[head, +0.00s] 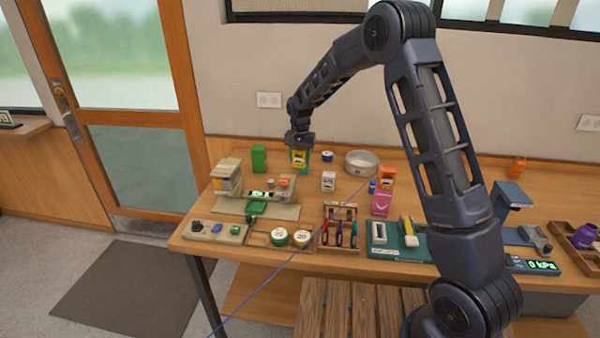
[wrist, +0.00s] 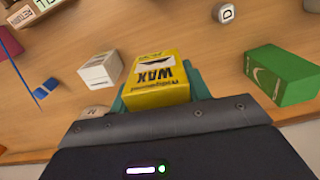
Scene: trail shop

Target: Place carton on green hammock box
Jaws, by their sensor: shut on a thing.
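My gripper (head: 300,150) is shut on a yellow carton marked WAX (wrist: 158,93). The teal fingers press on its two sides in the wrist view. In the head view the carton (head: 299,160) is partly covered by the gripper and fingers, near the back of the bench; I cannot tell whether its base touches the bench. A plain green box (head: 259,158), which looks to be the hammock box, stands to the left of my gripper, apart from the carton. In the wrist view the green box (wrist: 285,75) is on the right, with a pale curved mark and a clear top.
A white carton (head: 328,182) stands in front and right of my gripper. Bare bench lies between the carton and green box.

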